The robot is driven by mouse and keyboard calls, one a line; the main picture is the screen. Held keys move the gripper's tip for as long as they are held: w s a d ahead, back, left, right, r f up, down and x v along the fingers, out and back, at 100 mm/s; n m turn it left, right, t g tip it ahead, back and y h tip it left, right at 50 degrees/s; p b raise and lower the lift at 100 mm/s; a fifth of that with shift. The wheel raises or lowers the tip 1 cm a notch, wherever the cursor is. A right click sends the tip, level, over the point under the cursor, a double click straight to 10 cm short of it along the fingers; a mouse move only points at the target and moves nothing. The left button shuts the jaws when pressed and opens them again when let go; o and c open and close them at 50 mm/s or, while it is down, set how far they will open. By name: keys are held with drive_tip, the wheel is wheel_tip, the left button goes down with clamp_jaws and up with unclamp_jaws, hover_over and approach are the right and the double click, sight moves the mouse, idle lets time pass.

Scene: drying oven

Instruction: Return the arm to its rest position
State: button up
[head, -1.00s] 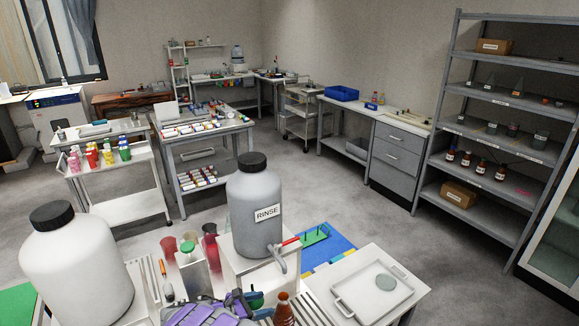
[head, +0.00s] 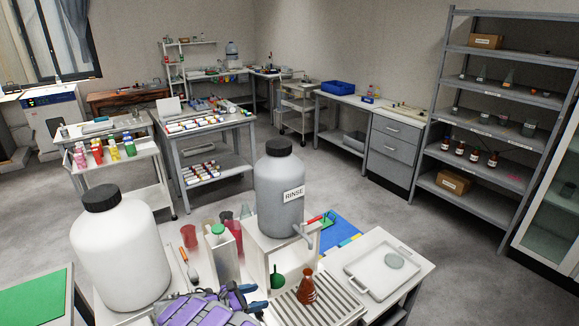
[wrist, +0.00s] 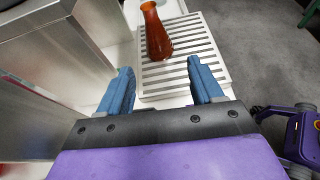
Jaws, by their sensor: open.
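My gripper (wrist: 163,92) is open in the wrist view, with its two blue fingers apart and nothing between them. In the head view it (head: 248,294) shows low in the middle, with my purple arm behind it. An amber flask (wrist: 155,32) stands upright on a white slatted rack (wrist: 205,50) beyond the fingers, apart from them. In the head view the amber flask (head: 306,286) stands on the slatted rack (head: 335,303) to the right of my gripper.
A grey RINSE carboy (head: 281,190) sits on a metal stand (head: 257,254) close behind my gripper. A large white carboy (head: 121,250) stands at the left. A white tray (head: 355,285) with a round dish lies at the right. Open floor (head: 450,270) lies beyond the table.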

drive_tip(key=s+d+r+m+g+h, duration=0.1)
drive_tip(key=d+r+m+g, duration=0.45)
drive_tip(key=d+r, duration=0.85)
drive_tip(key=s+d+r+m+g+y, duration=0.3)
drive_tip(key=s+d+r+m, duration=0.65)
drive_tip(key=s+d, duration=0.45)
drive_tip(key=s+d+r+m+g+y, duration=0.1)
drive_tip(key=s+m+y, duration=0.1)
drive_tip(key=s, duration=0.4)
drive_tip(key=s+d+r+m+g+y, duration=0.1)
drive_tip(key=s+r+m+y, duration=0.1)
drive_tip(key=s, duration=0.5)
drive_tip(key=s+a+m+y, duration=0.2)
drive_tip(key=s+a, duration=0.1)
drive_tip(key=s, duration=0.5)
drive_tip(key=s+a+m+t+y, duration=0.1)
drive_tip(key=s+a+m+y, duration=0.2)
drive_tip(key=s, duration=0.5)
drive_tip(key=shift+f, duration=0.4)
drive_tip(key=shift+s+d+t, duration=0.1)
drive_tip(key=shift+t, duration=0.15)
